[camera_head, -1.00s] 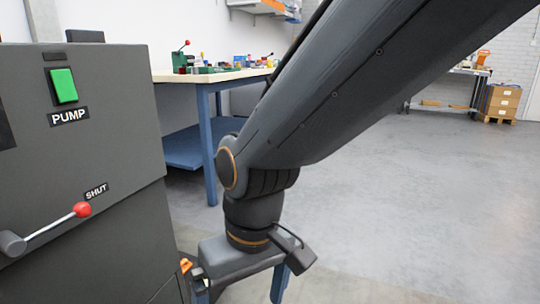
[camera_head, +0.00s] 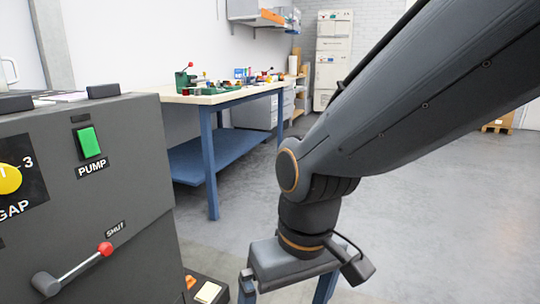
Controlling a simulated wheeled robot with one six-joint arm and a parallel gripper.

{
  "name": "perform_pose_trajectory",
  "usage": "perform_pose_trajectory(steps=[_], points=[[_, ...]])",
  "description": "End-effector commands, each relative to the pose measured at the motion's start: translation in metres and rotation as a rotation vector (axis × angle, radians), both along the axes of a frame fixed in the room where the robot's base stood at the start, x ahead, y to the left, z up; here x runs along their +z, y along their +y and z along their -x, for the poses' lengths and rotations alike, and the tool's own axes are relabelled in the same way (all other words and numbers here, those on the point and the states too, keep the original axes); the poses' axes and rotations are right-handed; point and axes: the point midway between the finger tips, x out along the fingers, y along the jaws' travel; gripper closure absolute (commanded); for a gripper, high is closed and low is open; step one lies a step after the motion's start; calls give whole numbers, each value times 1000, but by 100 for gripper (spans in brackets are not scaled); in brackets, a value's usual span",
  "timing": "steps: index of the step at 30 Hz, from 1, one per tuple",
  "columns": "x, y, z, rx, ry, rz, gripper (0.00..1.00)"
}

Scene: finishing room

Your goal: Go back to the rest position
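My gripper (camera_head: 287,290) hangs at the end of my dark grey arm, low in the middle of the head view. Its two bluish fingers stand wide apart, and only floor shows between them. The fingertips are cut off by the bottom edge of the picture. Nothing is seen held. The gripper is to the right of the dark grey machine, apart from it in the picture.
The machine (camera_head: 120,200) at the left has a green PUMP button (camera_head: 88,142), a yellow GAP knob (camera_head: 8,179) and a red-tipped lever (camera_head: 105,249) near a SHUT label. A workbench (camera_head: 213,165) with blue legs stands behind. Open floor (camera_head: 440,200) lies right.

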Motion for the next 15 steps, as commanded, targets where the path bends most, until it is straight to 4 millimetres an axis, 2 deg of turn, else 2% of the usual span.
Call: perform_pose_trajectory(steps=[1,15], points=[[18,-7,1,-22,2,6,5],[102,-66,-5,-194,11,50,5]])
